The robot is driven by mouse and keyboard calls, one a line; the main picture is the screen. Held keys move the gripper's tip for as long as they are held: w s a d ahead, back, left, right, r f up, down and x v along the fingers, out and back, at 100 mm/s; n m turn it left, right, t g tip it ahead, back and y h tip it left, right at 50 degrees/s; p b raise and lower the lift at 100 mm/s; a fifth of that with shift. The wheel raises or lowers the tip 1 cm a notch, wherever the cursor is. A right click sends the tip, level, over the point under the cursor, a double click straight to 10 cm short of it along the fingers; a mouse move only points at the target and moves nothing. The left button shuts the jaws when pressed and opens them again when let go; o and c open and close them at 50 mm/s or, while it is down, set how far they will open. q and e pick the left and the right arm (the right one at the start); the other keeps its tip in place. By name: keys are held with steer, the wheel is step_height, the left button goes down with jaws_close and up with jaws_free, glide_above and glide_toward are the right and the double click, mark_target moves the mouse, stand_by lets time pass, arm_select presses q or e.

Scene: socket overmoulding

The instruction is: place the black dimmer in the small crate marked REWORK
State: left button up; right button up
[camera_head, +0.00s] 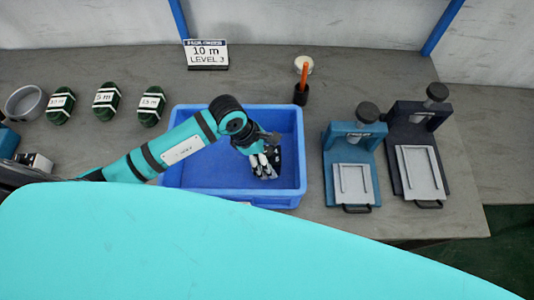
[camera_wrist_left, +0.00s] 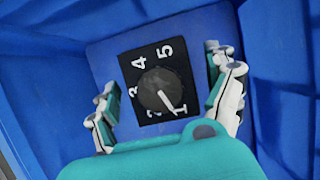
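The black dimmer (camera_wrist_left: 157,88), a square plate with a round knob and white numbers, lies on the floor of a large blue crate (camera_head: 230,113). My left gripper (camera_wrist_left: 168,102) is inside this crate, over the dimmer. Its fingers are spread on either side of the dimmer, with visible gaps. In the head view the left gripper (camera_head: 265,163) is near the crate's right wall and partly hides the dimmer. No REWORK marking is readable, and I cannot make out a small crate. My right gripper is not in view.
A blue press (camera_head: 352,140) and a dark press (camera_head: 418,150) stand right of the crate. Several green coils (camera_head: 106,98) and a grey bowl (camera_head: 25,103) are at the left.

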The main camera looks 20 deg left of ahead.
arm_select(q)
steer(key=shift+r, duration=0.15)
steer(key=b+v, duration=0.1)
steer(key=v, duration=1.1)
steer(key=shift+b, duration=0.35)
steer(key=shift+s+d, duration=0.1)
